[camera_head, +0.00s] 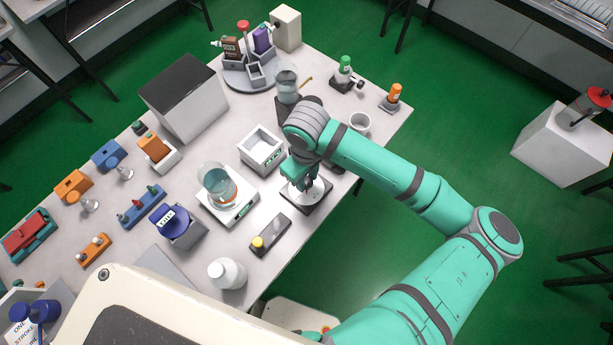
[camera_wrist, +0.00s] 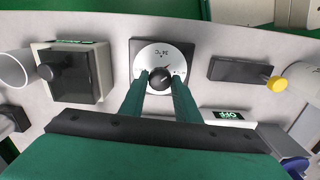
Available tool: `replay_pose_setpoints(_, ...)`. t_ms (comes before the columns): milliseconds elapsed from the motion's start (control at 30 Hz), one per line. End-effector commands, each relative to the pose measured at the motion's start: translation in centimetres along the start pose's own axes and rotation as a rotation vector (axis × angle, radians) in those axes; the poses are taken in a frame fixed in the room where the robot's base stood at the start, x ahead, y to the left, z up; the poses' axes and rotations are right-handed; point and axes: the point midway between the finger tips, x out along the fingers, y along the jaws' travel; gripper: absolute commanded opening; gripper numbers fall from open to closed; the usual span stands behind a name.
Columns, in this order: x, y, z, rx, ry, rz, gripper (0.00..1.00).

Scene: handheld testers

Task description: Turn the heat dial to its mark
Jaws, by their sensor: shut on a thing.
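The heat dial has a round white face (camera_wrist: 178,58) on a dark square plate, with small print reading in °C and fine marks that I cannot read clearly. Its black knob (camera_wrist: 160,80) sits at the lower middle of the face in the wrist view. My gripper (camera_wrist: 161,84) is shut on the knob, one green finger on each side. In the head view the dial's white face (camera_head: 318,190) is partly hidden under my gripper (camera_head: 305,186). The knob's pointer is not clear to me.
A beaker of liquid (camera_head: 217,180) stands on a white unit (camera_head: 238,210) left of the dial. A dark block with a yellow knob (camera_head: 258,243) lies nearer, and a white open box (camera_head: 262,149) stands behind. A white bottle (camera_head: 227,273) stands near the front edge.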

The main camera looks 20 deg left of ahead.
Motion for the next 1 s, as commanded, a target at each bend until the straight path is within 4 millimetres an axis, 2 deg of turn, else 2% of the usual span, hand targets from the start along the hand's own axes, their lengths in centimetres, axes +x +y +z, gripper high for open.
replay_pose_setpoints(600,-0.06,0.04,0.00,-0.568,0.000,0.002,0.07)
replay_pose_setpoints(1000,-0.07,0.03,-0.01,-0.797,0.000,0.001,0.07)
